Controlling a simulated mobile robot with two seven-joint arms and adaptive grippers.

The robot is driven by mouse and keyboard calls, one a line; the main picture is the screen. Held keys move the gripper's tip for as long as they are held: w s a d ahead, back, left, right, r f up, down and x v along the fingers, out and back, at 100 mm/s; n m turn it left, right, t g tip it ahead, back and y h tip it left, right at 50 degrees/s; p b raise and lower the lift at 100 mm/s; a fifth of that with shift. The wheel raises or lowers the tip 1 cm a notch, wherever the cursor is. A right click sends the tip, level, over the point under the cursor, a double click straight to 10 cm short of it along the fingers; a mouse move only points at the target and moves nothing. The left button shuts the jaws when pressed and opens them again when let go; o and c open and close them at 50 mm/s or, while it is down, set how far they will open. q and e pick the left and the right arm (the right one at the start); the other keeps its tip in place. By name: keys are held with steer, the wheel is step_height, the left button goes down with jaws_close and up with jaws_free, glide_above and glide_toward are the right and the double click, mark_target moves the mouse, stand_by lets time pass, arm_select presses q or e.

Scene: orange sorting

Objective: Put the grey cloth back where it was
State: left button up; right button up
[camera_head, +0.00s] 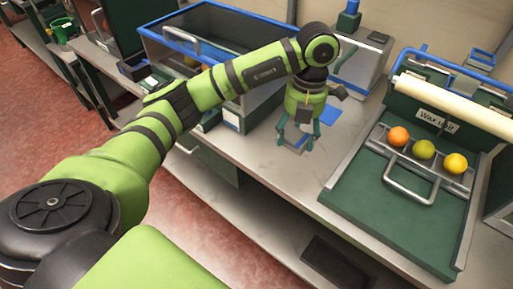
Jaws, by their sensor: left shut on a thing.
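My left gripper (298,140) points down over the counter between the blue-rimmed bin and the green wax unit. Its teal fingers are shut on a small greyish thing (293,146) low between them, close to the counter top. It looks like the grey cloth, but it is too small and too covered by the fingers to be sure. I cannot tell whether it touches the counter. A flat blue patch (329,117) lies on the counter just behind and right of the gripper. My right gripper is not in view.
The wax unit (385,215) stands at right with a cream roller (455,105). An orange (398,136), a green fruit (424,149) and a yellow fruit (456,163) sit in its rack. The blue-rimmed bin (235,12) stands behind my arm. The counter (262,160) before the gripper is clear.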

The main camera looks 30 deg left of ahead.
arm_select(q)
steer(key=p, duration=0.3)
glide_above(257, 149)
step_height(257, 149, down, 7)
steer(key=shift+w+r, duration=0.15)
step_height(257, 149, down, 4)
steer(key=shift+r+p, duration=0.1)
steer(key=shift+p, duration=0.35)
steer(key=shift+f, duration=0.25)
steer(key=o, duration=1.1)
steer(key=shift+f, duration=0.1)
